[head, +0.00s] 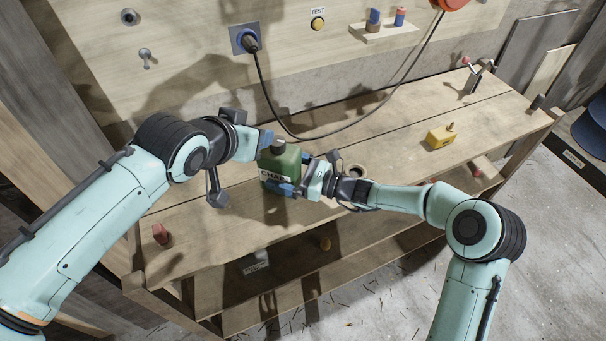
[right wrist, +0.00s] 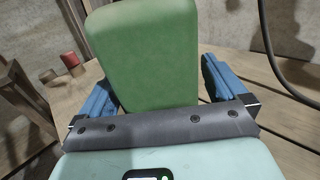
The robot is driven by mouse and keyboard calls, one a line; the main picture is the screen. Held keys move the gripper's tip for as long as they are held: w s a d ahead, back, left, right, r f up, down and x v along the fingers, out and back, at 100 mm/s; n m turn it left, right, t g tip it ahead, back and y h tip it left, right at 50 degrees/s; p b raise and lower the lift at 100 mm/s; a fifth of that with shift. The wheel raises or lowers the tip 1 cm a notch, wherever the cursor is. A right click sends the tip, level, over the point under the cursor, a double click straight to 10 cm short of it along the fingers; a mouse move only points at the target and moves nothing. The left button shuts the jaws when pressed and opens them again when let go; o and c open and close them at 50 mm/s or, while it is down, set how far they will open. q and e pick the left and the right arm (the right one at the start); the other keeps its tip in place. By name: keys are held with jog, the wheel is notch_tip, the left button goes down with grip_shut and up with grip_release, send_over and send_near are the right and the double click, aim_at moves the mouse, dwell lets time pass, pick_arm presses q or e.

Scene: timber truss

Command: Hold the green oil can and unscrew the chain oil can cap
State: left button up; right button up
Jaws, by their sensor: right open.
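The green oil can (head: 270,164) stands upright on the workbench, with part of a white label reading "CHAI" showing. Its dark grey cap (head: 279,146) is on top. My right gripper (head: 292,173) is at the can from the right, open, with one blue finger on each side of the body. In the right wrist view the green can (right wrist: 145,55) sits between the two blue fingers, with a gap beside the right one. My left gripper (head: 266,139) is beside the cap at its upper left. Its fingers mostly hide each other, so its opening is unclear.
The wooden workbench (head: 390,155) holds a yellow can (head: 440,137) at the right and a red object (head: 161,235) at the front left. A black cable (head: 290,132) hangs from the wall socket behind the can.

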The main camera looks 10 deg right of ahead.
jog(key=shift+x, duration=0.8)
jog(key=c, duration=1.8)
jog(key=shift+c, duration=0.2)
